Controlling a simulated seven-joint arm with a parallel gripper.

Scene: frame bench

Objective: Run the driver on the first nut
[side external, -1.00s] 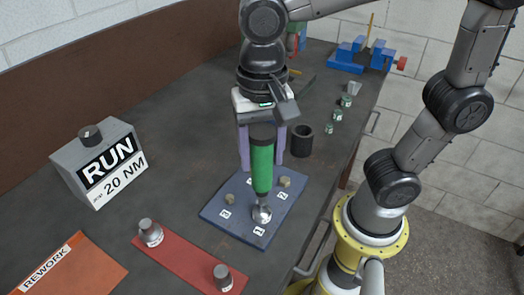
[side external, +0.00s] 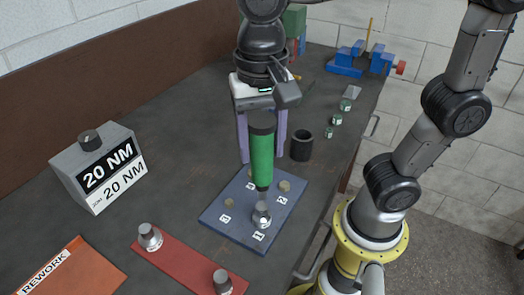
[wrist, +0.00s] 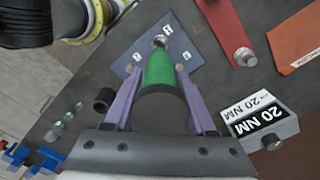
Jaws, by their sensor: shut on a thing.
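My gripper (side external: 262,150) has two pale purple fingers and is shut on the green driver (side external: 262,160), which stands upright over the blue plate (side external: 212,212). A silver socket-shaped piece (side external: 262,215) is at the driver's lower end, near a white number label at the plate's front. I cannot tell whether it touches the plate, and it hides any nut beneath. Brassy nuts (side external: 284,186) sit elsewhere on the plate. The wrist view shows the green driver (wrist: 160,68) between my fingers, with the silver piece (wrist: 160,41) beyond. The grey box (side external: 112,165) reads "20 NM" on both visible labels.
A red strip (side external: 185,262) holds two silver sockets at the front. An orange REWORK mat (side external: 70,272) lies at left. A black cup (side external: 301,146) stands right of my gripper. Small green-topped jars (side external: 337,119) and a blue vise (side external: 347,58) are farther back.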

